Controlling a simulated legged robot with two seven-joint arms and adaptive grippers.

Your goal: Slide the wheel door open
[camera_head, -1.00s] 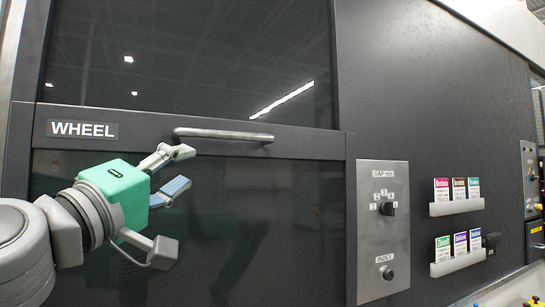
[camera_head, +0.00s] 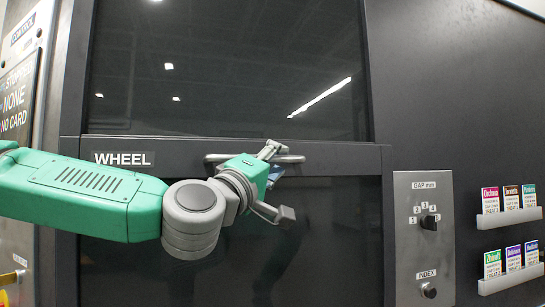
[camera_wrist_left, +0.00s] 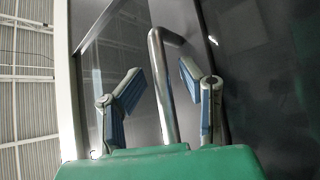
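The wheel door (camera_head: 330,240) is a dark glass panel in a dark frame, with a white WHEEL label (camera_head: 123,159) on its crossbar. A horizontal metal bar handle (camera_head: 292,158) runs along the crossbar. My left gripper (camera_head: 274,161) is at the handle, covering its middle. In the left wrist view the handle (camera_wrist_left: 163,85) passes between the two spread fingers, with visible gaps on both sides. The left gripper is open around the bar and not closed on it. My right gripper is not in view.
Right of the door is a metal panel with a GAP knob (camera_head: 428,222) and an INDEX knob (camera_head: 428,290). Card racks (camera_head: 510,217) hang further right. A control screen (camera_head: 18,100) stands at the far left.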

